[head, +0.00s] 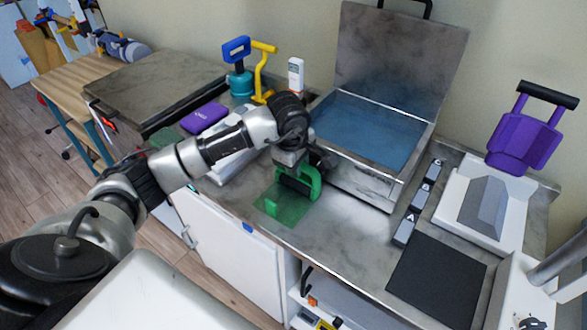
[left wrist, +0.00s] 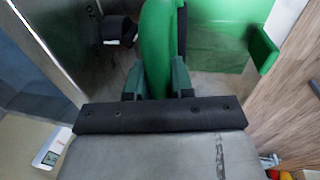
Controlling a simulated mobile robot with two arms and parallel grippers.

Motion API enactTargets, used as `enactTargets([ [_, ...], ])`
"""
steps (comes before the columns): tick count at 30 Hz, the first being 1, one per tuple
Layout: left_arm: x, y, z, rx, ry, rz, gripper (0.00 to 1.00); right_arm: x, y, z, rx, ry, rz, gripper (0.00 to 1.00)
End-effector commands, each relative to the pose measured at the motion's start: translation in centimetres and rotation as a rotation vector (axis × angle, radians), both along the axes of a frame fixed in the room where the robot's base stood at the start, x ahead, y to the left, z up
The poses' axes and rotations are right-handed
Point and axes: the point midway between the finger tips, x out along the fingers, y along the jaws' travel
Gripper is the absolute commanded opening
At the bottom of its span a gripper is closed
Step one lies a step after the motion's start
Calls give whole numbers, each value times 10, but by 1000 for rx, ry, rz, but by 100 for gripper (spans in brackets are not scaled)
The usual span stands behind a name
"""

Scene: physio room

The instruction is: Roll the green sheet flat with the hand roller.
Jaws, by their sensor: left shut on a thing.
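The green sheet (head: 290,212) is thin and see-through. It lies on the grey counter near its front edge, with a small upright green tab (head: 271,207) at its near left side. In the left wrist view the sheet (left wrist: 215,45) shows at the upper right. The hand roller (head: 310,183) has a green frame and a dark cylinder. My left gripper (head: 294,163) is shut on its green handle (left wrist: 157,35), over the far part of the sheet. I cannot tell whether the cylinder touches the sheet. My right gripper is not in view.
An open metal case (head: 372,130) with a blue inside stands just behind the roller. Right of it are several grey blocks (head: 404,230), a black mat (head: 437,278) and a white stand (head: 482,205). A purple block (head: 204,118) lies to the left. Counter right of the sheet is clear.

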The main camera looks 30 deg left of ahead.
Motion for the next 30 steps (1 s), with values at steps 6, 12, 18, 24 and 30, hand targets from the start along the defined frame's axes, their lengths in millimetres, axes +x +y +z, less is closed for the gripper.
enactTargets([
  [6,-10,1,0,1,1,-2,0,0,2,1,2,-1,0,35],
  [12,-25,2,0,2,2,-2,0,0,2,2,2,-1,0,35],
  [18,-39,4,-1,1,2,-1,0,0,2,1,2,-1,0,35],
  [24,-53,5,-1,1,2,0,0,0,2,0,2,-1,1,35],
  [30,-66,5,-1,1,3,-1,0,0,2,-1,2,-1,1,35],
])
